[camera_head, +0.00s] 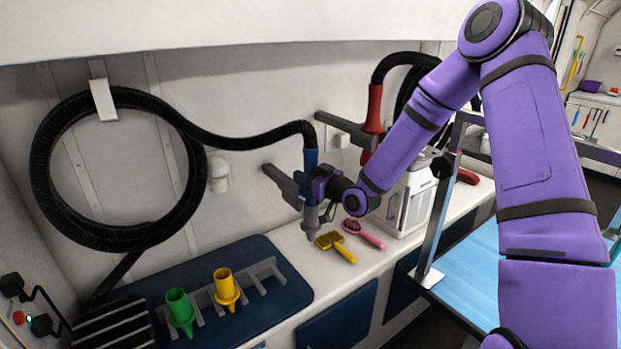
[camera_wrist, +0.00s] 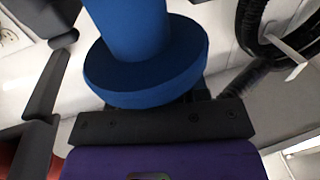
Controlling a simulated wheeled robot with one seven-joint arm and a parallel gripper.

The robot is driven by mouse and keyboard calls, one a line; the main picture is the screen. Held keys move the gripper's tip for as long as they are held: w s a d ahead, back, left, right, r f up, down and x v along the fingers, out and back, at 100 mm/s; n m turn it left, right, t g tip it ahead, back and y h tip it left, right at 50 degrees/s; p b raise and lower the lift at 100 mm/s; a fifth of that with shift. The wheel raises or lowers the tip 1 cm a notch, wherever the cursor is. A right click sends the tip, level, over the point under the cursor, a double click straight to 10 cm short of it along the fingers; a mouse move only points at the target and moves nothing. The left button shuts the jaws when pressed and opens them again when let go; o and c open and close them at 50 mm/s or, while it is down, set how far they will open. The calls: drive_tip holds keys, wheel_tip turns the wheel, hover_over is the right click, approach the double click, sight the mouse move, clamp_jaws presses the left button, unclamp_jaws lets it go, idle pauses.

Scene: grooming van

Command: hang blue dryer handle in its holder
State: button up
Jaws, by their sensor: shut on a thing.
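The blue dryer handle (camera_head: 311,160) hangs from the end of a black hose, upright, with a grey nozzle below. My gripper (camera_head: 314,188) is shut on it from the right. The blue handle's round flange (camera_wrist: 150,70) fills the middle of the wrist view and hides the fingertips. A dark grey wall holder (camera_head: 279,180) reaches out right beside the handle on its left. Whether the handle sits in the holder or just beside it cannot be told, as my gripper covers that spot.
A red dryer handle (camera_head: 373,110) hangs at another wall bracket (camera_head: 341,127). A yellow brush (camera_head: 335,245) and a pink brush (camera_head: 362,233) lie on the counter below. A white cabinet (camera_head: 412,200) stands right.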

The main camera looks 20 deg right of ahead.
drive_tip(key=shift+w+d+x, duration=0.1)
drive_tip(key=shift+d+x, duration=0.1)
drive_tip(key=shift+x, duration=0.85)
drive_tip(key=shift+w+d+x, duration=0.15)
drive_tip(key=shift+d+x, duration=0.05)
drive_tip(key=shift+x, duration=0.85)
drive_tip(key=shift+r, duration=0.1)
drive_tip(key=shift+f, duration=0.7)
drive_tip(key=o, duration=1.6)
drive_tip(key=shift+o, duration=0.2)
drive_tip(key=v, duration=1)
idle(0.5)
